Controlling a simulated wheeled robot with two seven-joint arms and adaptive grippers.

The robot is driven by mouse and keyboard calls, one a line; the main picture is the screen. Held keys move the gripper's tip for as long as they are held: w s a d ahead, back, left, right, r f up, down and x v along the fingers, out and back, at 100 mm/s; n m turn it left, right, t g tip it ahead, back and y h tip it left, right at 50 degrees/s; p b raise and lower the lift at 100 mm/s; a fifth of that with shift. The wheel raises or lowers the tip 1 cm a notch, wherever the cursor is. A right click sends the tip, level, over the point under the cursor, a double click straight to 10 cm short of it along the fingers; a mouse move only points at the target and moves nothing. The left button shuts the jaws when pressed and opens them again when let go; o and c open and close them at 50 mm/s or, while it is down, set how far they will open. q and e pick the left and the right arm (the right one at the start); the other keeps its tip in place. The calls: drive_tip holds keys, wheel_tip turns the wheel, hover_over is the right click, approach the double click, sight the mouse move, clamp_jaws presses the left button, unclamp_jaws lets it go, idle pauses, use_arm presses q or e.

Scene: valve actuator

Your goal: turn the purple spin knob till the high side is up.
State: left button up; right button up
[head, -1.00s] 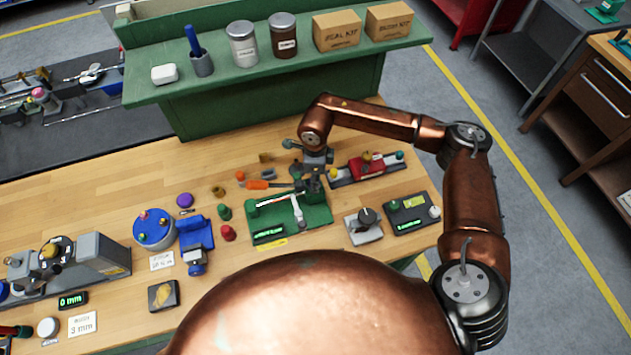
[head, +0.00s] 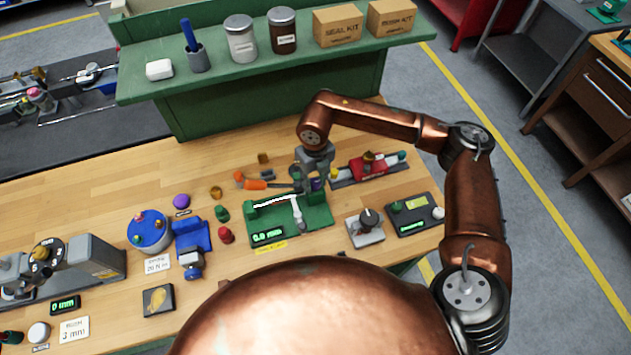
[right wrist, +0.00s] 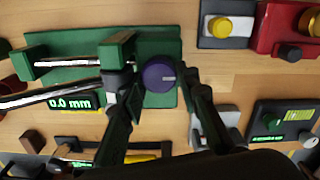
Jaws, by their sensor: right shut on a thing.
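In the head view the knob (head: 317,184) is partly hidden by my right gripper (head: 306,182). In the right wrist view that gripper (right wrist: 161,84) has one finger on each side of the knob and is shut on it. Which side of the fixture is high is hard to tell. My left gripper is out of view.
A red device (head: 367,166) stands behind and right of the fixture. A grey block with a black knob (head: 367,222) and a dark display box (head: 413,214) stand to its right. An orange-handled tool (head: 255,184) lies behind it. A separate purple knob (head: 181,201) lies left.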

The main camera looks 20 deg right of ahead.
sight(315, 183)
drive_tip(key=m, duration=0.5)
drive_tip(key=shift+a, duration=0.1)
drive_tip(key=shift+m, duration=0.4)
drive_tip(key=o, duration=1.2)
drive_tip(key=shift+c, duration=0.2)
drive_tip(key=shift+r, duration=4)
